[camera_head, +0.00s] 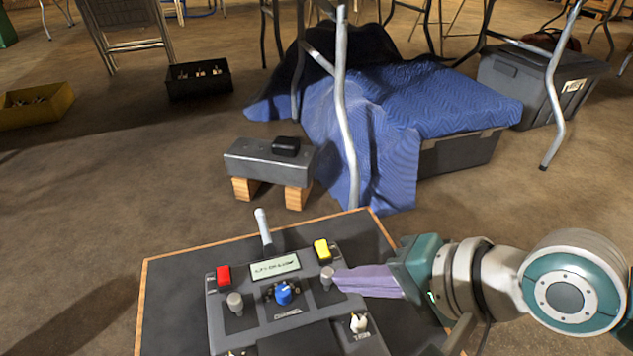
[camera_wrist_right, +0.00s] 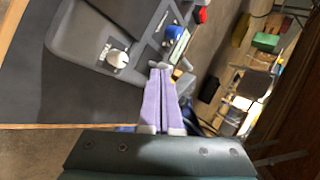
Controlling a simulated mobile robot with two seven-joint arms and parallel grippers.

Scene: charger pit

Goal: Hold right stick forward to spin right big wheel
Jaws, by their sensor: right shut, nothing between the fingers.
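A grey control box (camera_head: 245,325) lies on a dark, wood-edged board. Its right stick (camera_head: 327,277) is a short grey knob right of the blue knob (camera_head: 283,293). Its left stick (camera_head: 235,303) is at the left. My right gripper (camera_head: 339,279), with purple fingers, comes in from the right, shut and empty. Its tips are right beside the right stick; I cannot tell whether they touch. In the right wrist view the shut fingers (camera_wrist_right: 161,68) point at the box near the blue knob (camera_wrist_right: 174,33). No big wheel is identifiable. My left gripper is not in view.
The box also carries a red switch (camera_head: 223,276), a yellow switch (camera_head: 322,250), a small screen (camera_head: 275,267), an antenna (camera_head: 264,230) and a white knob (camera_head: 359,323). Beyond stand a grey beam on wooden blocks (camera_head: 268,163), a blue blanket (camera_head: 430,100) and metal legs.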

